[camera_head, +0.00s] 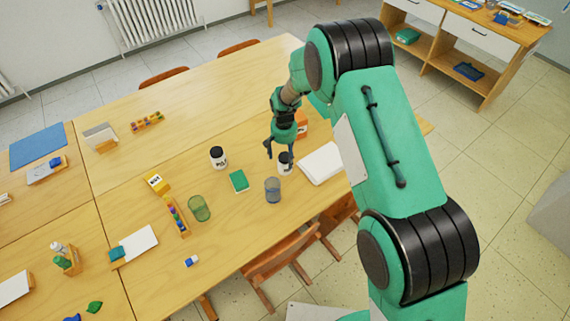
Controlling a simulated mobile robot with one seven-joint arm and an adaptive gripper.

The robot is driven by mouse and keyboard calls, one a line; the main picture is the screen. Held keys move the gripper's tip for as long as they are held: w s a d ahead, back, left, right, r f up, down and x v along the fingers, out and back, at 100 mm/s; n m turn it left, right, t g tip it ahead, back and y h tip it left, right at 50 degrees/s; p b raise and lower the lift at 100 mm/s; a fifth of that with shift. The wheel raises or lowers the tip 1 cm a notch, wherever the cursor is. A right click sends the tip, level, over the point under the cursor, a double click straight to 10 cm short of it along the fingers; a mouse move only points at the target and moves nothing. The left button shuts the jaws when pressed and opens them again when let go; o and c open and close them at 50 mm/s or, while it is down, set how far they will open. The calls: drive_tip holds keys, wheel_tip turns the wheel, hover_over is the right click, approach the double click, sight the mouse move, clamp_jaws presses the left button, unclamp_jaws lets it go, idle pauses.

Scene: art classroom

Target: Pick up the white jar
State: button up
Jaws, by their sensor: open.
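Two white jars with dark tops stand on the wooden table. One white jar (286,168) is right at my gripper (279,156); its upper part is partly hidden by a finger. The other white jar (219,162), with a black lid and dark lettering, stands upright to the left, apart from the gripper. My gripper is open and points down, with one finger left of the nearer jar and the other over or beside it. I cannot tell whether the fingers touch it.
A blue-grey cup (272,190) stands just in front of the nearer jar. A white pad (321,163) lies to its right and an orange box (301,122) behind. A green block (239,181) and green cup (199,208) are to the left. The table's back middle is clear.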

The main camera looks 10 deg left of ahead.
drive_tip(key=shift+w+d+f+b, duration=0.1)
drive_tip(key=shift+f+b, duration=0.1)
drive_tip(key=shift+f, duration=1.1)
drive_tip(key=shift+d+f+b, duration=0.1)
drive_tip(key=shift+f+b, duration=0.05)
drive_tip(key=shift+f, duration=1.15)
drive_tip(key=c, duration=1.5)
drive_tip(key=shift+r, duration=0.2)
drive_tip(key=shift+c, duration=0.2)
wheel_tip(320, 180, up, 10)
drive_tip(key=shift+f+p, duration=0.1)
drive_tip(key=shift+p, duration=0.45)
